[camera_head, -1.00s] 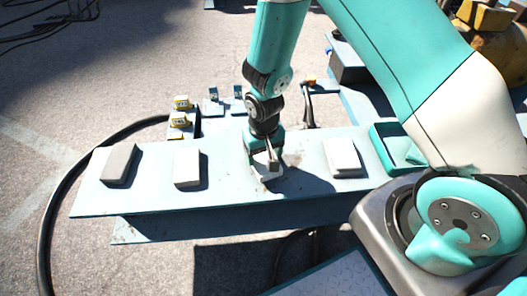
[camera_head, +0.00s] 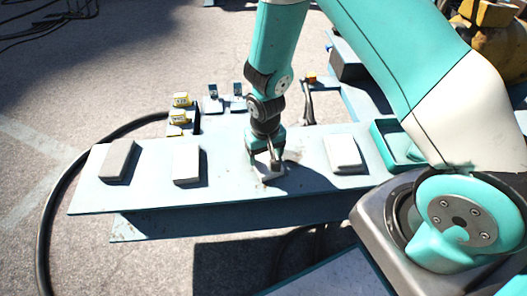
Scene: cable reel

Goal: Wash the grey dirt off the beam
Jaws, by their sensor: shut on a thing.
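The pale blue beam (camera_head: 225,195) lies across the middle of the head view. My gripper (camera_head: 273,163) points down at the middle of the beam and is shut on a small pale block (camera_head: 268,173). The block is at the beam's top face, partly hidden by the jaws; I cannot tell whether it presses on it. Faint grey-brown smudges (camera_head: 297,158) show on the beam around the gripper. Pale blocks sit on the beam at the far left (camera_head: 117,160), left of the gripper (camera_head: 186,164) and to its right (camera_head: 342,153).
A teal tray (camera_head: 377,143) is at the beam's right end. Yellow-topped items (camera_head: 180,108) and small blue clips (camera_head: 213,92) stand behind the beam. A black hose (camera_head: 55,205) curves around its left end. Open ground lies at the left.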

